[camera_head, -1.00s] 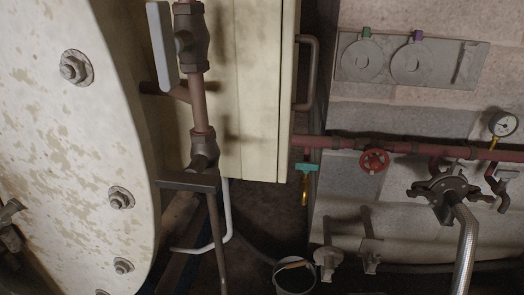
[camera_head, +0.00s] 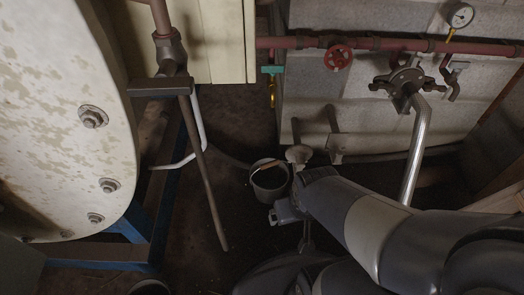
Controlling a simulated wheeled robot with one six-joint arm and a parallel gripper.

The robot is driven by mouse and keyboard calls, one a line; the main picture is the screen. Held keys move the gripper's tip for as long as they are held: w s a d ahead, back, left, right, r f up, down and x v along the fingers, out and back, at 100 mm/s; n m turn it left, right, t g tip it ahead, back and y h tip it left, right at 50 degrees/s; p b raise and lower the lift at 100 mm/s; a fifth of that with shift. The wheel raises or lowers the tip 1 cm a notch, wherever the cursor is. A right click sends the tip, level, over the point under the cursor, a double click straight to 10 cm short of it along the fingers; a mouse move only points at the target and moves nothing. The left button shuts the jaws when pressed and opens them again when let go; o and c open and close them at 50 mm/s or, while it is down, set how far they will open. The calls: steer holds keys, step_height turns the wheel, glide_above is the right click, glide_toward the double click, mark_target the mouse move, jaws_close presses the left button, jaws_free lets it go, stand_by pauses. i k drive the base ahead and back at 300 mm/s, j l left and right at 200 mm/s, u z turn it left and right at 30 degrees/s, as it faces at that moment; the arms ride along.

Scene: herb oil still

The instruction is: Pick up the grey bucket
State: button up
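The grey bucket (camera_head: 269,192) stands upright on the dark floor, a little right of the picture's middle line. Its open top faces me, and a bail handle with a light brown grip lies across the rim. My arm reaches in from the lower right, and its wrist is just right of and in front of the bucket in the picture. My gripper (camera_head: 305,242) seems to be the small dark part below the wrist, apart from the bucket. Its fingers are too dark and small to tell open from shut.
A large pale tank end (camera_head: 60,120) on a blue frame (camera_head: 138,228) fills the left. A brown rod (camera_head: 205,185) slants down left of the bucket. A block wall carries a red pipe, red valve wheel (camera_head: 338,57) and silver hose (camera_head: 416,150). Dark floor is clear between rod and bucket.

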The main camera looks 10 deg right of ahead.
mark_target(270, 177)
steer(key=i+l+u, duration=0.2)
steer(key=u, duration=0.2)
steer(key=i+l+u, duration=0.15)
steer(key=u, duration=0.25)
steer(key=i+l+u, duration=0.15)
steer(key=l+u, duration=0.3)
steer(key=j, duration=0.05)
